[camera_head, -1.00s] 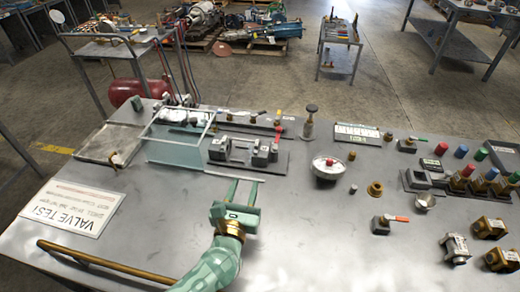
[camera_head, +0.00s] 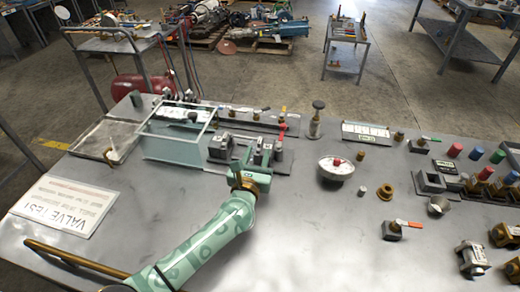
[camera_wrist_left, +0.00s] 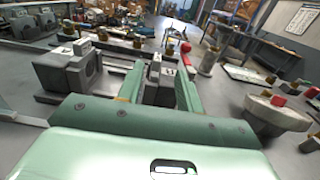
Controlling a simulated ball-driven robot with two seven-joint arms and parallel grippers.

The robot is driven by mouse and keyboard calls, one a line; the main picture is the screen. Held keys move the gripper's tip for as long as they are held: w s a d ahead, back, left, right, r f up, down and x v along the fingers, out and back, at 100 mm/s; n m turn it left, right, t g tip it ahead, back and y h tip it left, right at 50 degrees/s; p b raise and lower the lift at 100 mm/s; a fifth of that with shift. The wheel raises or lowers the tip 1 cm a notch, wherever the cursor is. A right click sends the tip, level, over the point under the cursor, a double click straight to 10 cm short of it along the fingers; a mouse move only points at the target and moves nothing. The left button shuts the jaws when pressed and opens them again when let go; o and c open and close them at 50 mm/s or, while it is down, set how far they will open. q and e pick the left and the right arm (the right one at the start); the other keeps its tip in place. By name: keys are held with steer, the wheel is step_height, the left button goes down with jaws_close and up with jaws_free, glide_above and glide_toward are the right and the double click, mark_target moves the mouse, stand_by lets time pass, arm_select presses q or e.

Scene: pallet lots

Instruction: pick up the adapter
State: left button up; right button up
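The frames do not show clearly which part is the adapter. My left gripper (camera_head: 248,165) is at the front of the grey vise-like fixture (camera_head: 220,149). In the left wrist view its two fingers (camera_wrist_left: 159,88) are apart, with a grey block (camera_wrist_left: 160,75) of the fixture showing between them. I see nothing held, and contact cannot be told. My right gripper is not in view.
A clear-walled box (camera_head: 170,150) stands left of the fixture. The front middle of the metal bench (camera_head: 310,245) is clear.

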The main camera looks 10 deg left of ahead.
mark_target(259, 146)
arm_select(q)
steer(key=w, duration=0.3)
steer(key=w+b, duration=0.1)
steer(key=shift+w+a+f, duration=0.2)
steer(key=shift+w+a, duration=0.05)
steer(key=shift+r, duration=0.1)
jaws_close()
